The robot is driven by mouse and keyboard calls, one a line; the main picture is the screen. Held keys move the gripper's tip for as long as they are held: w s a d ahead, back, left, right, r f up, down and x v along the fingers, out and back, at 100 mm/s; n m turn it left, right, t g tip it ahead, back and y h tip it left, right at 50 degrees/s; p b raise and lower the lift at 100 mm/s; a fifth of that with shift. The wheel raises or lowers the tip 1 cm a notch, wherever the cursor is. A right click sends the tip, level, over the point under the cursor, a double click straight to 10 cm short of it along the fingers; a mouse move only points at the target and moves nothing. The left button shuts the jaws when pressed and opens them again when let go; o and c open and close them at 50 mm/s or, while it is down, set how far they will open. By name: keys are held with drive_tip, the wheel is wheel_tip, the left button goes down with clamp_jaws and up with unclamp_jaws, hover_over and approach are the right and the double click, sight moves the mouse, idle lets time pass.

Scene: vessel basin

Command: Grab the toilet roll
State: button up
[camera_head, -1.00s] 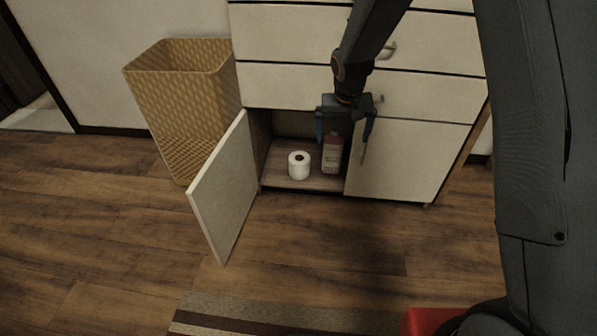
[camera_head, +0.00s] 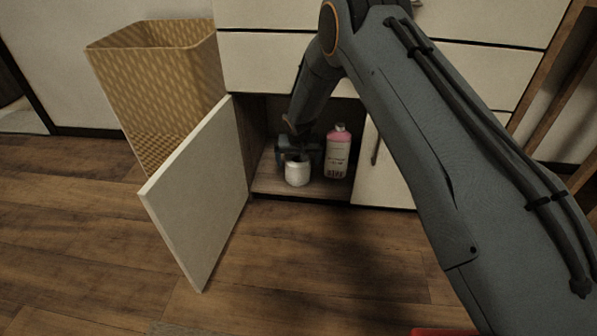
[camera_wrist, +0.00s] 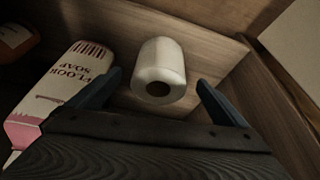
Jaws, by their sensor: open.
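The white toilet roll (camera_head: 297,173) stands upright on the floor of the open cabinet (camera_head: 265,186), near its front edge. It also shows in the wrist view (camera_wrist: 160,72), with its dark core hole facing the camera. My gripper (camera_head: 298,152) is inside the cabinet opening, over and just behind the roll, and hides its top in the head view. In the wrist view my gripper (camera_wrist: 152,92) has its fingers spread, one on each side of the roll. The fingers look apart from the roll, and nothing is held.
A pink and white soap bottle (camera_head: 337,152) stands right of the roll, close to my gripper; it lies near the left finger in the wrist view (camera_wrist: 62,85). The open cabinet door (camera_head: 197,195) juts out at left. A wicker basket (camera_head: 160,85) stands behind it.

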sight(298, 163)
drive_tip(key=shift+b+x, duration=0.45)
drive_tip(key=shift+x, duration=0.55)
drive_tip(key=shift+w+f+b, duration=0.25)
drive_tip(key=shift+f+b, duration=0.05)
drive_tip(key=shift+f, duration=0.2)
drive_tip(key=b+x, duration=0.2)
drive_tip(key=x, duration=0.2)
drive_tip(key=shift+w+f, duration=0.1)
drive_tip(key=shift+f, duration=0.05)
drive_tip(key=c, duration=1.2)
drive_tip(key=shift+o, duration=0.2)
drive_tip(key=shift+r, duration=0.2)
